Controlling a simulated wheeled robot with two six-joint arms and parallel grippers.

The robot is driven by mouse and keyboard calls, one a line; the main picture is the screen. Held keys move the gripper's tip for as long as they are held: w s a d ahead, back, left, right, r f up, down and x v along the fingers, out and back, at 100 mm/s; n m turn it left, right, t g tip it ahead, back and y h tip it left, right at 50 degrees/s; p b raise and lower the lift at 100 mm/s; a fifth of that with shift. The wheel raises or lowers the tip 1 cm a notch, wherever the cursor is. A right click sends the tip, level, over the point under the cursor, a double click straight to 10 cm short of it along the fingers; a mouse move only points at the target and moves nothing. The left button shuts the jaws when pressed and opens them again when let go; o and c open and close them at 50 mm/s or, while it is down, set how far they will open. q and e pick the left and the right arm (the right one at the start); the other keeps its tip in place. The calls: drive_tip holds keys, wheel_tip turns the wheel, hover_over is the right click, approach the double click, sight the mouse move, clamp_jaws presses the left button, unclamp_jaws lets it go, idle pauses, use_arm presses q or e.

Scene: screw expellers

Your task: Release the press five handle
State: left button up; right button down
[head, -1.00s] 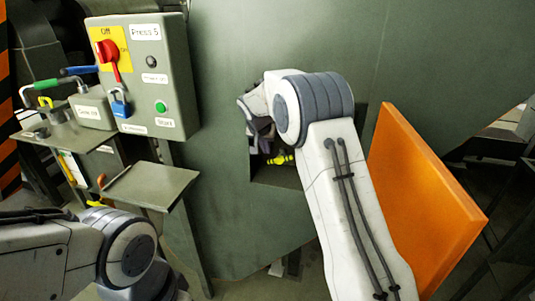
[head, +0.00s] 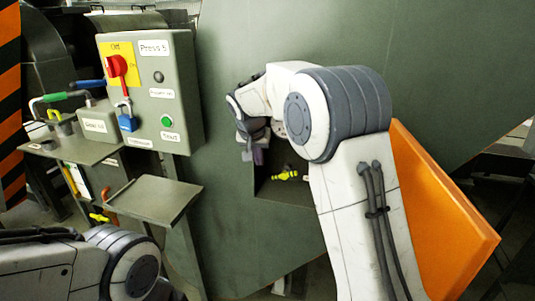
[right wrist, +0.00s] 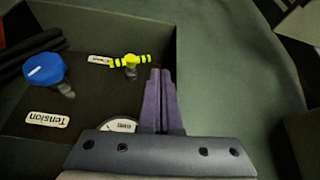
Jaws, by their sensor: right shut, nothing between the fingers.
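A small yellow-and-black handle (head: 285,176) sits in the square recess of the big green machine wall. In the right wrist view the same handle (right wrist: 130,60) lies crosswise above a dark panel. My right gripper (head: 257,156) is at the left edge of the recess. Its purple fingers (right wrist: 160,72) are shut with nothing between them. In that view the fingertips appear just below the handle's right end; whether they touch it I cannot tell. My left arm shows at the lower left, but its gripper is out of view.
The Press 5 control box (head: 150,95) with a red switch and blue padlock stands left. In the recess a blue knob (right wrist: 42,70) is beside a "Tension" label (right wrist: 47,120). The orange door (head: 440,215) stands open on the right. A small shelf (head: 155,197) juts out below the box.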

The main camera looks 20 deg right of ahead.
drive_tip(key=s+a+n+g+y, duration=0.15)
drive_tip(key=s+a+n, duration=0.25)
drive_tip(key=s+a, duration=0.6)
drive_tip(key=s+a+f+n+g, duration=0.1)
drive_tip(key=s+f+n, duration=0.1)
drive_tip(key=s, duration=0.8)
drive_tip(key=s+a+f+n+g+y, duration=0.1)
drive_tip(key=s+n, duration=0.3)
drive_tip(key=s, duration=0.6)
drive_tip(key=s+a+f+n+g+y, duration=0.1)
drive_tip(key=s+f+n, duration=0.2)
drive_tip(key=s, duration=0.8)
drive_tip(key=shift+a+f, duration=0.2)
drive_tip(key=shift+a, duration=0.15)
